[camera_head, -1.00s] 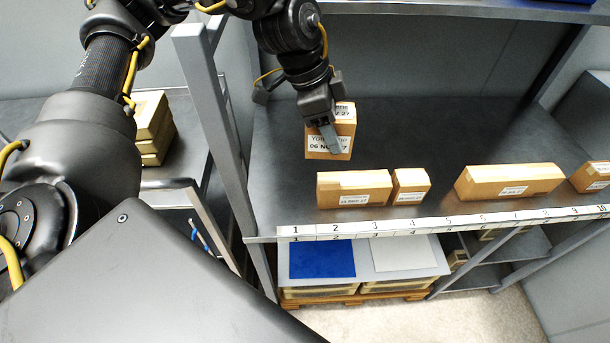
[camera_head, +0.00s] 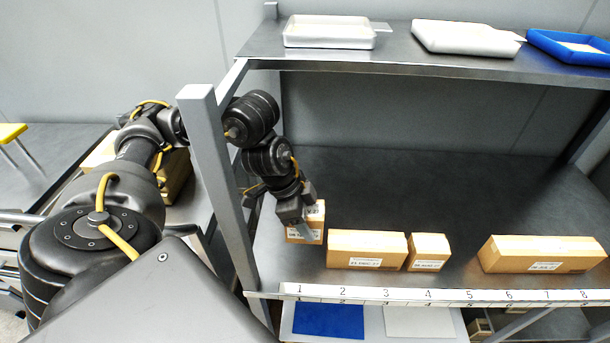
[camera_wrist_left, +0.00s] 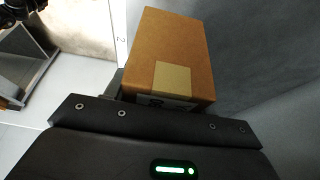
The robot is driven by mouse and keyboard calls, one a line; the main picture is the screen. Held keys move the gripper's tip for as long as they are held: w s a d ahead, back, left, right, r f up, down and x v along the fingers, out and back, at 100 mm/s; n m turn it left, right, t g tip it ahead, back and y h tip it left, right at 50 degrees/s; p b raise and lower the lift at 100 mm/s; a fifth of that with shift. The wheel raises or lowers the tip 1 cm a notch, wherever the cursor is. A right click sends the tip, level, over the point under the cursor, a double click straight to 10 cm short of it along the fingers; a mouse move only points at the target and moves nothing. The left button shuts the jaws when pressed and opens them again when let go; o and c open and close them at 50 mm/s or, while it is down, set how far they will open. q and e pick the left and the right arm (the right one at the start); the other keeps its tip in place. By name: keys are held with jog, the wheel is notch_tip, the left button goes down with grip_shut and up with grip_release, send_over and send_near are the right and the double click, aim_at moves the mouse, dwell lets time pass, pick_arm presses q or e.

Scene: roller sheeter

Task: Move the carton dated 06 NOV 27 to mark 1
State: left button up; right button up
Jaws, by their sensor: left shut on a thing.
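My left gripper (camera_head: 302,224) is shut on a small brown carton (camera_head: 316,222) at the left end of the middle shelf. The carton has white labels; its date read 06 NOV 27 a second ago and is now partly covered by a finger. It is behind mark 1 (camera_head: 299,289) on the numbered strip, set back from the front edge. I cannot tell whether its base touches the shelf. In the left wrist view the carton (camera_wrist_left: 172,48) shows a tan tape strip and sits between the fingers. My right gripper is not in view.
A long carton (camera_head: 366,249) and a small carton (camera_head: 429,252) stand just right, around marks 2 to 4. Another long carton (camera_head: 540,254) stands farther right. A grey post (camera_head: 218,185) rises close left of my gripper. Trays (camera_head: 330,32) rest on the upper shelf (camera_head: 400,58).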

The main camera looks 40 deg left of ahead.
pick_arm(q)
jog(key=shift+s+a+f, duration=0.2)
jog(key=shift+f, duration=0.45)
notch_tip(320, 180, down, 5)
jog(key=shift+f+b, duration=0.1)
jog(key=shift+b, duration=0.5)
jog(key=shift+f+b, duration=0.3)
jog(key=shift+f, duration=1.75)
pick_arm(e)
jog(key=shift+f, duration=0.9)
pick_arm(q)
jog(key=o, duration=1.1)
jog(key=shift+f, duration=0.15)
jog(key=shift+c, duration=0.2)
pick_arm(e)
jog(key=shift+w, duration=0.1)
